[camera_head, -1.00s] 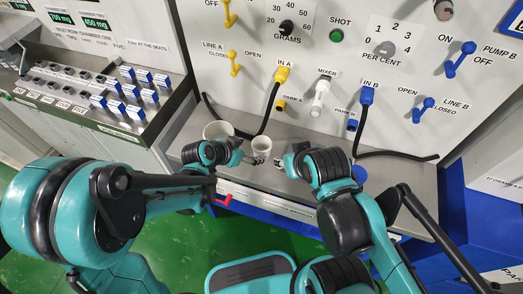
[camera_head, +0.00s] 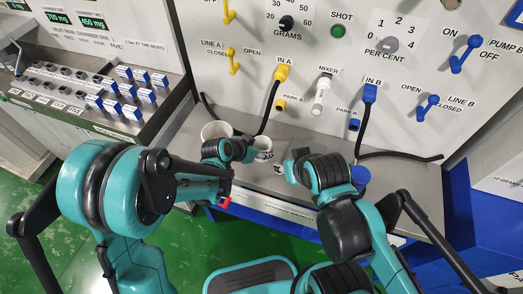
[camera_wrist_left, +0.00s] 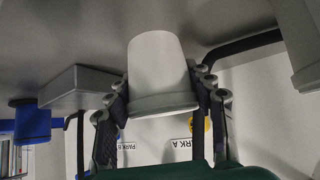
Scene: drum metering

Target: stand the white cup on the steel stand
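The white cup (camera_head: 263,145) stands upright on the grey bench, partly hidden behind my left gripper (camera_head: 248,151) in the head view. In the left wrist view, which is upside down, the cup (camera_wrist_left: 162,70) is between the two fingers of my left gripper (camera_wrist_left: 162,88). The fingers are open on either side of it, close to its walls; contact is not clear. A flat grey block (camera_wrist_left: 78,88), seemingly the steel stand, is beside the cup in the left wrist view. My right gripper (camera_head: 290,165) is over the bench, right of the cup; its fingers are not clear.
A larger whitish pot (camera_head: 216,131) stands left of the cup. A blue-topped item (camera_head: 360,176) is at the right by my right arm. Black hoses (camera_head: 400,156) lie along the panel's foot. The panel carries valves and the mixer nozzle (camera_head: 321,95).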

